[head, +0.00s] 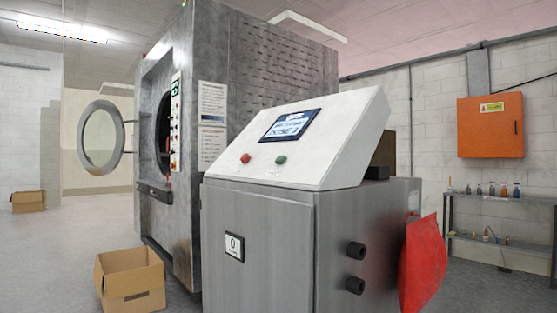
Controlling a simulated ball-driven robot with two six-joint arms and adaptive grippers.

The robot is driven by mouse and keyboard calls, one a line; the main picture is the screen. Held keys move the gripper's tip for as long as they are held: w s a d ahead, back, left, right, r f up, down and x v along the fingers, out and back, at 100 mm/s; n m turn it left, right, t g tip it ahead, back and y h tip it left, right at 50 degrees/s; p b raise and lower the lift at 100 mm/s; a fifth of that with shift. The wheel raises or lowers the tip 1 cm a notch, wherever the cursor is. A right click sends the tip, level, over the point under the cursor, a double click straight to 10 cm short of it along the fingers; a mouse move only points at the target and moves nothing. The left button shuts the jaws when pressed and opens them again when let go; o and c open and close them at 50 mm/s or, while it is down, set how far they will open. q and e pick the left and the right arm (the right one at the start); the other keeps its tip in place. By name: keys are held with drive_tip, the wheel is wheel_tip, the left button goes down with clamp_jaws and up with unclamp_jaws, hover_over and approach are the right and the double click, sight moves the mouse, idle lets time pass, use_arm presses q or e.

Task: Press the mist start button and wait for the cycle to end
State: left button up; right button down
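A grey metal cabinet (258,247) with a white sloped console (318,150) on top stands in the middle of the head view. The console carries a lit screen (290,124), a red button (245,158) and a green button (281,160). I cannot read which button is the mist start button. The screen text is too small to read surely. Behind it stands a large grey washer (215,60) with its round glass door (101,138) swung open to the left. A narrow control strip (175,125) runs beside its opening. Neither of my grippers is in view.
An open cardboard box (130,281) sits on the floor left of the cabinet. Another box (28,201) stands far left. A red bag (421,262) hangs at the cabinet's right. An orange wall box (491,125) and a shelf (500,199) with bottles are at right.

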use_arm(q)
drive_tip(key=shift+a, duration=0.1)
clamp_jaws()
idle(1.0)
